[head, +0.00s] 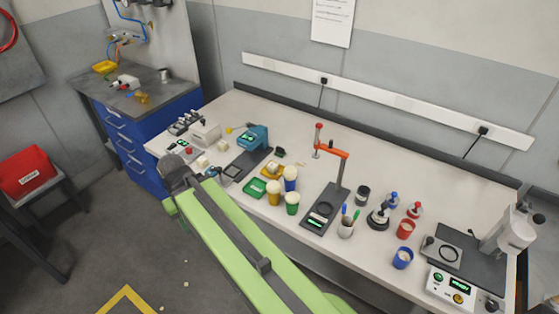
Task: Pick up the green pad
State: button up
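A flat green square, which looks like the green pad (255,188), lies near the front edge of the white bench, left of a yellow cup and just above my green arm in the head view. It seems to have a small pale mark on top. My gripper (173,166) is the dark grey end of the arm, at the bench's front left, well to the left of the pad. Its fingers are too small and dark to tell whether they are open or shut. No held thing can be made out.
Yellow (273,194), blue (290,180) and green (292,204) cups stand close right of the pad. A stand with an orange arm (333,146) rises further right. Open floor lies left.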

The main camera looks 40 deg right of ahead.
aim_at(280, 153)
jog(key=z, duration=0.1)
jog(key=i, duration=1.45)
jog(key=u, duration=0.05)
